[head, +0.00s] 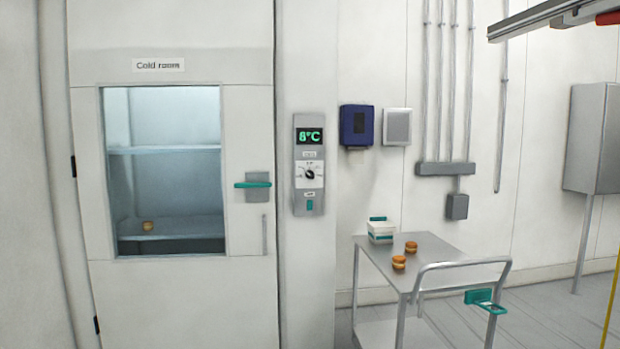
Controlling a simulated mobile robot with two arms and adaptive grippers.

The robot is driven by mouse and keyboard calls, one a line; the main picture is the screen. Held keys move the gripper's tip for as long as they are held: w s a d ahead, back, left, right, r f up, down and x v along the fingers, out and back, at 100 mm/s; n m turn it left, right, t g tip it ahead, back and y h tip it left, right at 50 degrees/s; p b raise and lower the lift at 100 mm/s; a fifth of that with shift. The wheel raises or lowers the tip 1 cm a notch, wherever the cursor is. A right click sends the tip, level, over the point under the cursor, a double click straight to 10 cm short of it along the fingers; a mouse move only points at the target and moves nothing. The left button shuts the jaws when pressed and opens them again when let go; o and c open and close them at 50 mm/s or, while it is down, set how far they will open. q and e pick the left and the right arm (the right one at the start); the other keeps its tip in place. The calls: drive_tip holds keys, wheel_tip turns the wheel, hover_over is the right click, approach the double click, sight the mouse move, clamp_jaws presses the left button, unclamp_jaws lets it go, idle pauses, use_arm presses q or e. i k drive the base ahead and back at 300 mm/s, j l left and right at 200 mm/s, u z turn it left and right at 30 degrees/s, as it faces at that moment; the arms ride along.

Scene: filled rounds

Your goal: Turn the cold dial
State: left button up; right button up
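The cold dial (310,174) is a small black knob with a light pointer on a white scale. It sits on a grey control panel (301,206) on the wall, right of the cold room door. The panel's display (310,137) reads 8°C in green. A small teal switch or tab (310,205) is at the panel's bottom. Neither of my grippers is in view, and nothing touches the dial.
The cold room door (245,300) is shut, with a teal handle (253,185). Through its window, one round item (148,226) shows on a shelf. A metal trolley (450,250) at the right holds a white box (380,231) and two orange-brown rounds (411,247). Floor shows at the right.

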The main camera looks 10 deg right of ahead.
sight(309, 174)
drive_tip(key=i+l+u, duration=0.2)
drive_tip(key=i, duration=0.35)
drive_tip(key=i+l+u, duration=0.2)
drive_tip(key=i+l, duration=0.3)
